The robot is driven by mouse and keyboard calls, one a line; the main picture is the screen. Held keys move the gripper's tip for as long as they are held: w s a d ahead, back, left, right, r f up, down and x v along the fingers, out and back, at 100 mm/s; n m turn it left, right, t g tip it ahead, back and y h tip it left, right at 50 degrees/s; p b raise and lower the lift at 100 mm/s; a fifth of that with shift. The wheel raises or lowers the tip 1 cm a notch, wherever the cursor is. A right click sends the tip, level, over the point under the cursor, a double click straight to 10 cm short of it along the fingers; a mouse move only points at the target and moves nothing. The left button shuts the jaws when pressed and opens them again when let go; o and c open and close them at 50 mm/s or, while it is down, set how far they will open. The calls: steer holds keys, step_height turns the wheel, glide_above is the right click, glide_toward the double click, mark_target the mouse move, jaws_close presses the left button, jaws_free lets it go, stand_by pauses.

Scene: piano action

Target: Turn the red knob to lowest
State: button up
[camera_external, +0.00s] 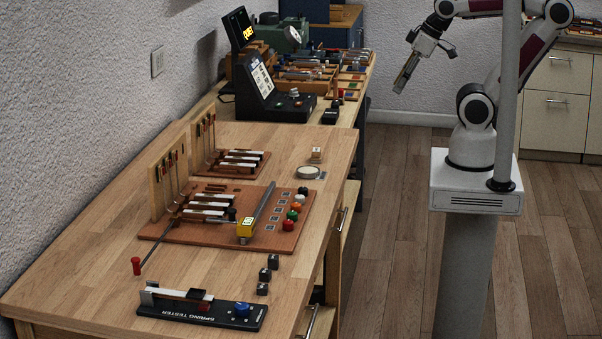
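The red knob (288,225) sits at the near end of a short row of coloured knobs, on the right edge of a reddish-brown wooden board on the bench. Green, orange and white knobs stand behind it in the row. The setting of the red knob is too small to read. My gripper (402,84) hangs in the air at the upper right, over the floor beyond the bench's right edge. It points down and to the left, well apart from the knob. Its fingers are too small to show whether they are open or shut.
A yellow-ended grey bar (246,228) lies on the board left of the knobs. A spring tester with a blue knob (241,308) and several dark cubes (264,275) are nearer. A round white-topped dish (308,172) stands behind.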

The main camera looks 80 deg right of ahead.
steer(key=shift+c, duration=0.9)
steer(key=shift+a, duration=0.1)
